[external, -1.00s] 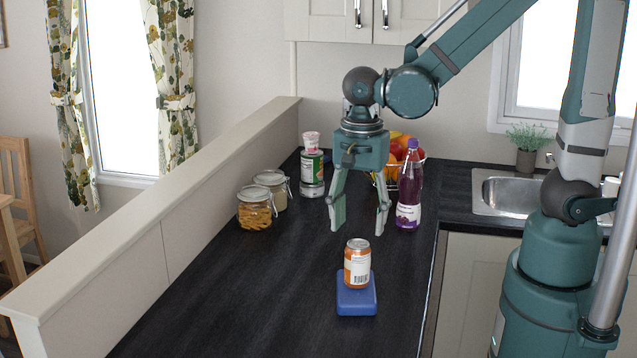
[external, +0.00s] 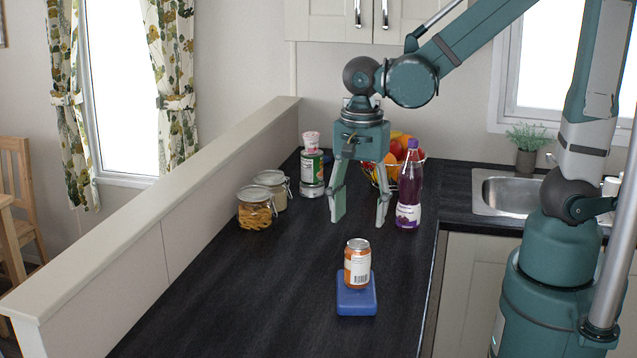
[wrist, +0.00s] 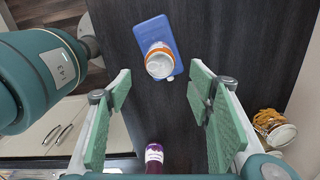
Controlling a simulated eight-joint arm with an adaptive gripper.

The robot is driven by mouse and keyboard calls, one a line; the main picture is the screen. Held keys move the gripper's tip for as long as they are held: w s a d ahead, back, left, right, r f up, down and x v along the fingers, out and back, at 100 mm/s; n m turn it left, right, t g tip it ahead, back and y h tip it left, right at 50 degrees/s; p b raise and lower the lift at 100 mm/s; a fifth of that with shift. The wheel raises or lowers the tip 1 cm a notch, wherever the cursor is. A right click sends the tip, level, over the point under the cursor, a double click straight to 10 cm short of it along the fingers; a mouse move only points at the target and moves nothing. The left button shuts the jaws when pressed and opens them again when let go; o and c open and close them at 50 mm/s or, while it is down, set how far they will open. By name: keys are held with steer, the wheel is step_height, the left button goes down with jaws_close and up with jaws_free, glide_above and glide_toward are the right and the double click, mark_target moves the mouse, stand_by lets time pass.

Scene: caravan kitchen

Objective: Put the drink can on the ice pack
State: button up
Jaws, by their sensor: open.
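The orange and silver drink can (external: 357,264) stands upright on the blue ice pack (external: 357,301) in the external view. In the wrist view the can (wrist: 159,61) is seen from above on the blue ice pack (wrist: 168,29), with its top towards the camera. My gripper (external: 360,222) is open and empty above the dark counter, behind the can and apart from it. In the wrist view the fingers of my gripper (wrist: 165,110) are spread wide with bare counter between them.
A purple-labelled bottle (external: 409,188) stands right of my gripper. A fruit bowl (external: 423,162), a green can (external: 312,175) and two glass jars (external: 256,208) stand behind and left. A sink (external: 505,193) is at right. The counter left of the can is clear.

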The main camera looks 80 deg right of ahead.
steer(key=s+r+n+t, duration=0.2)
steer(key=r+n, duration=0.4)
steer(key=n, duration=0.4)
steer(key=s+d+r+n+t, duration=0.1)
steer(key=s+r+n+t, duration=0.2)
steer(key=r+n+t, duration=0.2)
step_height(320, 180, up, 2)
steer(key=n, duration=0.4)
steer(key=shift+d+n, duration=0.15)
steer(key=shift+n, duration=0.25)
step_height(320, 180, down, 11)
steer(key=b, duration=1.1)
stand_by(0.6)
